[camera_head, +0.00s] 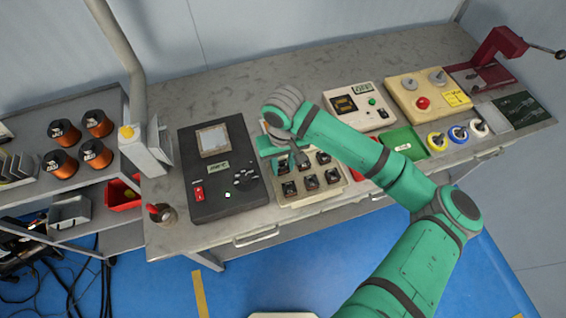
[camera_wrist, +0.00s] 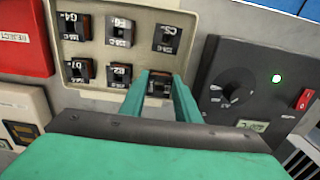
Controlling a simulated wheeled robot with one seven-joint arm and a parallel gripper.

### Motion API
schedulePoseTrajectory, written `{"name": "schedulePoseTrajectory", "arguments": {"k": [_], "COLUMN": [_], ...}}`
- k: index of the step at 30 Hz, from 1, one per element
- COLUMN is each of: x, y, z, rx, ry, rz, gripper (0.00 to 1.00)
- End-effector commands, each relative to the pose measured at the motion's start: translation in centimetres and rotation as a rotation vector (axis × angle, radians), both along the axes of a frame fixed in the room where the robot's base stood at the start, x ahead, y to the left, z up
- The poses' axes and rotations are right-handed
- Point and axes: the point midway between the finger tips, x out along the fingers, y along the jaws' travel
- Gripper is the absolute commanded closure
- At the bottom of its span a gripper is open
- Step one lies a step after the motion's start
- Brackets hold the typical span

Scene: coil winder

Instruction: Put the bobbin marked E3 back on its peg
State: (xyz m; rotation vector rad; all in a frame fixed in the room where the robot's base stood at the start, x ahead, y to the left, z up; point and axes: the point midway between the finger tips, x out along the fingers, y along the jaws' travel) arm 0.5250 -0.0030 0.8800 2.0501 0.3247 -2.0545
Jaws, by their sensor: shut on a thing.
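The beige rack (camera_head: 335,188) on the bench carries rows of small dark square bobbins on pegs. In the wrist view the rack (camera_wrist: 195,22) shows several of these, with labels turned different ways and mostly hard to read. My gripper (camera_wrist: 160,88) is shut on a small dark bobbin (camera_wrist: 160,84) with a reddish top edge, at the rack's corner position beside the black instrument. The mark on this bobbin is not readable. I cannot tell if it is seated on a peg or just above it. In the head view my gripper (camera_head: 290,158) is over the rack's left part, partly hidden by my wrist.
A black instrument (camera_head: 222,170) with a screen stands close left of the rack. A red tray (camera_wrist: 22,38) and a green tray (camera_head: 404,143) lie to the right. A cream meter (camera_head: 358,106) and a yellow box (camera_head: 425,95) stand behind. Copper spools fill the left shelf.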

Motion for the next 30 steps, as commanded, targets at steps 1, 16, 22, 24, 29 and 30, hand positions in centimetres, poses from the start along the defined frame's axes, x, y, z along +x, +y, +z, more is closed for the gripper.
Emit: {"name": "schedulePoseTrajectory", "arguments": {"k": [1,16,22,24,29,30], "x": [0.0,0.0,0.0,0.0,0.0,0.0], "y": [0.0,0.0,0.0,0.0,0.0,0.0], "z": [-0.1,-1.2,-1.1,-1.2,-0.6,-0.2], "rx": [0.001,0.0,0.0,0.0,0.0,-0.001], "ry": [0.0,0.0,0.0,0.0,-0.001,-0.001], "rz": [0.0,0.0,0.0,0.0,0.0,0.0], "gripper": [0.93,0.54,0.49,0.49,0.49,0.49]}}
